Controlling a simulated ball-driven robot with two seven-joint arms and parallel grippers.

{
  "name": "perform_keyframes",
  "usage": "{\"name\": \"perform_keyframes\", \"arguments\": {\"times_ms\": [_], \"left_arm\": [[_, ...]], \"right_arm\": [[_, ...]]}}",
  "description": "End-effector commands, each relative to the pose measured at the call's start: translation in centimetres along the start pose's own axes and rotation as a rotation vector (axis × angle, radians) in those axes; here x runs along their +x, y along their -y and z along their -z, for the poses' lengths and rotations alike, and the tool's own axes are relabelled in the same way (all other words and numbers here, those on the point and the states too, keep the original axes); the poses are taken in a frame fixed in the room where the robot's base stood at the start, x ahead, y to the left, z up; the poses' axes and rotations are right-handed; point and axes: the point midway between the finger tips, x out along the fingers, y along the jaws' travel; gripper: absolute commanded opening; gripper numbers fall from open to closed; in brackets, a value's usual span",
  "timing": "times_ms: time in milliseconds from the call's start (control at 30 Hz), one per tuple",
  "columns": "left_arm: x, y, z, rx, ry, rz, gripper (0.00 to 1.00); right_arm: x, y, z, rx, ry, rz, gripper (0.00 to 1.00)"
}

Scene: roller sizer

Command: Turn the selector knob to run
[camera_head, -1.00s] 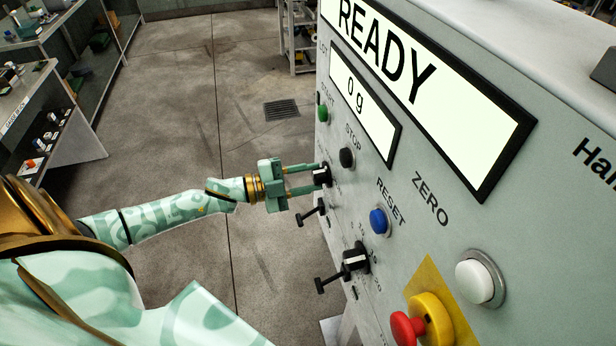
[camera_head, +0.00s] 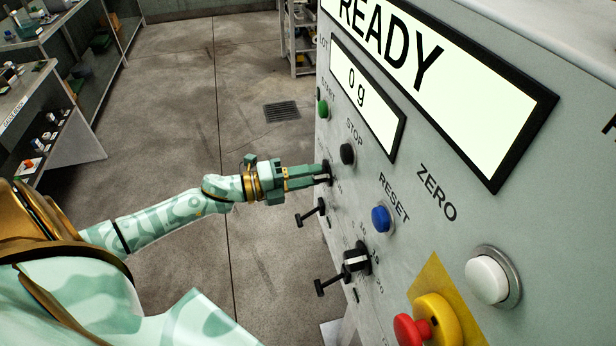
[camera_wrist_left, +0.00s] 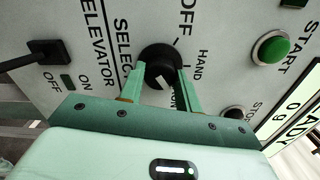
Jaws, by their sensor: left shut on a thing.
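The selector knob (camera_wrist_left: 160,68) is black and round with a pale pointer mark, on the grey panel, with the words OFF and HAND printed around it. In the wrist view its pointer is turned toward the lower right, near lettering partly hidden by a finger. My left gripper (camera_wrist_left: 160,97) has one finger on each side of the knob and is shut on it. In the head view the left gripper (camera_head: 322,173) reaches the panel from the left, and its fingers cover most of the knob. My right gripper is in neither view.
The panel holds a green start button (camera_head: 323,110), a black stop button (camera_head: 347,154), a blue reset button (camera_head: 381,219) and a white zero button (camera_head: 487,280). A lever switch (camera_head: 311,213) and another knob (camera_head: 356,260) sit below. A red emergency stop (camera_head: 411,329) is near. The display reads READY.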

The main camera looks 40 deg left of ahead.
Motion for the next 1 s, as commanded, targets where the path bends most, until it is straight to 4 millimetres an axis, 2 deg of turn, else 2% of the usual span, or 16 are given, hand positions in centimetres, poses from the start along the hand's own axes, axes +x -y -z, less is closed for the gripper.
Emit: {"name": "perform_keyframes", "arguments": {"times_ms": [300, 700, 733, 800, 1000], "left_arm": [[-0.06, -0.21, 0.13, 0.065, -0.002, -0.004, 0.11], [-0.06, -0.23, 0.14, 0.07, -0.002, -0.005, 0.11], [-0.06, -0.23, 0.14, 0.07, -0.002, -0.005, 0.42], [-0.06, -0.21, 0.13, 0.069, -0.002, -0.004, 0.55], [-0.03, -0.11, 0.07, 0.069, -0.001, -0.002, 0.55]], "right_arm": [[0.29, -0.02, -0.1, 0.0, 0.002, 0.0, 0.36], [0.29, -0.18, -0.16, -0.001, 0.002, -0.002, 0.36], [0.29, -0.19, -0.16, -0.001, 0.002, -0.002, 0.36], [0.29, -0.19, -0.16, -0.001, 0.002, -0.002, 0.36], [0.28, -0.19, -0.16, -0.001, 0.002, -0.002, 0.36]]}}
